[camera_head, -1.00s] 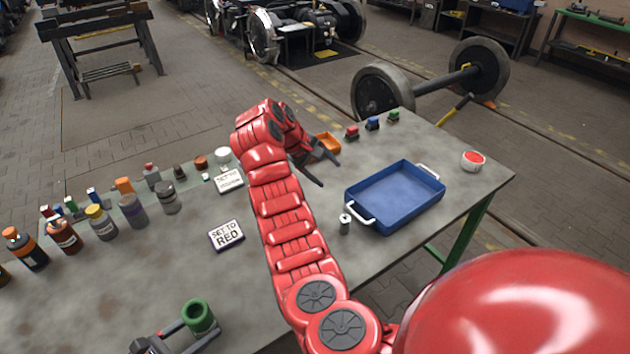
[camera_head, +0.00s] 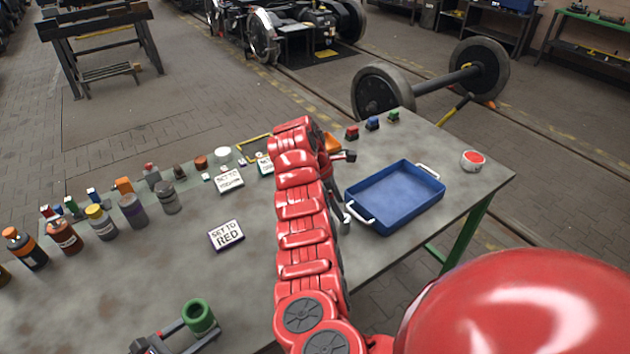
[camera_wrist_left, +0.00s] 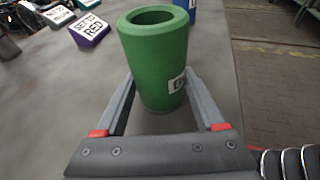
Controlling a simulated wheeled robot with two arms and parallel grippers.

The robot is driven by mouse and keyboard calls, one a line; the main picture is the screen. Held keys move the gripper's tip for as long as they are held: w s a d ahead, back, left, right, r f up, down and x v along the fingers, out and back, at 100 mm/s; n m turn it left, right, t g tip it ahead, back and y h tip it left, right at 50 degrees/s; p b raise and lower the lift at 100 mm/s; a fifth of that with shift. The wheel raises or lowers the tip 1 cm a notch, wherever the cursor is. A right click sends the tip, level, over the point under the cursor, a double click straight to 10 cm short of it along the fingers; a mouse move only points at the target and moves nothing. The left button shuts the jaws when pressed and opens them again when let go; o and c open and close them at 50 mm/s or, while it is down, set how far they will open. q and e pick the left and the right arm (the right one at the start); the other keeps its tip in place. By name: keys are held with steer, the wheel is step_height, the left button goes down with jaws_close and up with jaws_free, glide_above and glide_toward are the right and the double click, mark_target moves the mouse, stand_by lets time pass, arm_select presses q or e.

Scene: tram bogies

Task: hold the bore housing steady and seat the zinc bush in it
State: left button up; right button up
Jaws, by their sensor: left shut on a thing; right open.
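The bore housing is the green hollow cylinder (camera_head: 199,316) at the front of the table, upright with its opening up. It fills the left wrist view (camera_wrist_left: 155,50) and bears a small white label. My left gripper (camera_head: 183,328) is shut on it, one finger on each side. The zinc bush, a small grey cylinder (camera_head: 345,225), stands on the table left of the blue tray. My right gripper (camera_head: 341,205) is open, pointing down close above the bush. My right arm partly hides it, and I cannot tell whether the fingers are around the bush.
The blue tray (camera_head: 352,207) with white handles is right of the bush. A "SET TO RED" sign (camera_head: 226,235) lies mid-table. Several bottles (camera_head: 131,211) line the left back. Small coloured blocks (camera_head: 372,124) and a red-topped round tin (camera_head: 473,161) are further right.

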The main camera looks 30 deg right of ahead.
mark_target(345, 225)
steer(key=x, duration=0.5)
steer(key=shift+w+f, duration=0.15)
steer(key=shift+f, duration=0.3)
jaws_close()
